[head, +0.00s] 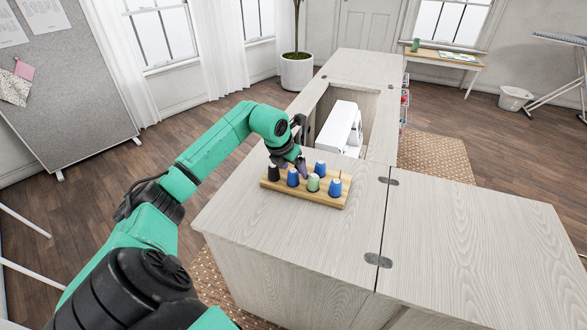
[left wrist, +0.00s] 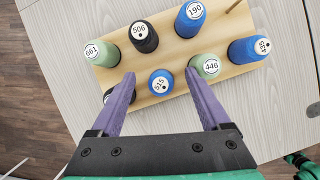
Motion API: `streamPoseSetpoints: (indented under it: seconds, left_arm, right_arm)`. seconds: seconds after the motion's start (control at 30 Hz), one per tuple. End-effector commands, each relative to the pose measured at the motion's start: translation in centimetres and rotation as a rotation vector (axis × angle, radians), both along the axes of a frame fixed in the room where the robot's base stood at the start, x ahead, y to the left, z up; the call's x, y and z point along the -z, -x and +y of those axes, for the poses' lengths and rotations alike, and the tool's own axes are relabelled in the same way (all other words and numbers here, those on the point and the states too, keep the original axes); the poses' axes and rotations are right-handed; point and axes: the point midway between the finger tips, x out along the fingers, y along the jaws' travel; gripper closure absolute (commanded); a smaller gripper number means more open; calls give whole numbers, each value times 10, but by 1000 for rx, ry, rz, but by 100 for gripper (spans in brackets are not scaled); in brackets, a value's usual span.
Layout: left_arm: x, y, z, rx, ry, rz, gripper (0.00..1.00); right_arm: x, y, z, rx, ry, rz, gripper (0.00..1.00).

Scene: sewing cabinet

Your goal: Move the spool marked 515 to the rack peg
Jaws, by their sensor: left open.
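The blue spool marked 515 (left wrist: 160,82) stands in the near row of a wooden rack (left wrist: 143,96). In the head view it is the blue spool (head: 293,178) beside a black one. My left gripper (left wrist: 160,74) is open, with one purple finger on each side of spool 515. It holds nothing, and I cannot tell whether the fingers touch the spool. In the head view the left gripper (head: 290,165) is over the rack (head: 325,200) and hides part of the far row. A bare wooden peg (left wrist: 234,6) stands in the far row past spool 190. My right gripper is not in view.
Spools 661 (left wrist: 92,50), 506 (left wrist: 143,36), 190 (left wrist: 190,18), 446 (left wrist: 206,67) and a blue one at the right end (left wrist: 252,48) crowd around. A dark spool is partly hidden by the left finger. A white sewing machine (head: 341,128) stands behind; the right cabinet top (head: 470,230) is clear.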

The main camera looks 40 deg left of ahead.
Motion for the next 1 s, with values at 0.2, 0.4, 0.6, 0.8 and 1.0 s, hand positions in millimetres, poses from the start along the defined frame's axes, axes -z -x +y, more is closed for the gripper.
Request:
streamPoseSetpoints:
  seconds: [0.2, 0.4, 0.6, 0.8, 1.0]
  left_arm:
    - [-30, 13, 0, 1, -6, -4, 20]
    - [-81, 36, -2, 0, -8, -3, 20]
    - [-122, 54, -4, -1, -4, -2, 20]
    - [-131, 58, -5, 1, -1, 0, 20]
    - [-131, 58, -5, 0, -1, 0, 20]
  right_arm:
    - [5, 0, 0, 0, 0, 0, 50]
    - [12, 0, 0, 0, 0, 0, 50]
    - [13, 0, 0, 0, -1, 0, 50]
    - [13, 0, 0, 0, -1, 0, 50]
    - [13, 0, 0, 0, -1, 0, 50]
